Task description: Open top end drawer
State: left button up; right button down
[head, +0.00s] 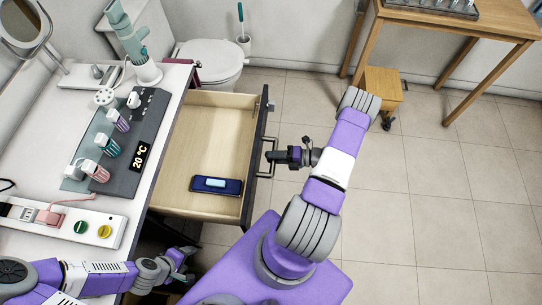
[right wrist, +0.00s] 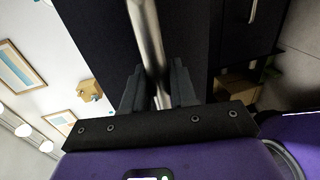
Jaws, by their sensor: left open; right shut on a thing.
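The top end drawer (head: 215,130) is pulled well out from under the white vanity top in the head view. Its dark front carries a metal handle (head: 268,158), which also shows in the right wrist view (right wrist: 148,40). My right gripper (head: 277,157) is shut on the handle, with its fingers on both sides of the bar in the right wrist view (right wrist: 160,92). My left gripper (head: 188,253) is open and empty, low beside the vanity's front edge. A dark blue phone-like object (head: 217,186) lies inside the drawer near its front.
A toilet (head: 210,62) stands behind the drawer. A wooden table (head: 455,22) and stool are at the back right. Tiled floor on the right is clear.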

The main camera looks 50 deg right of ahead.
jog(key=c, duration=1)
grip_release()
jog(key=shift+c, duration=0.2)
jog(key=v, duration=0.7)
jog(key=shift+s, duration=0.25)
jog(key=shift+d, duration=0.15)
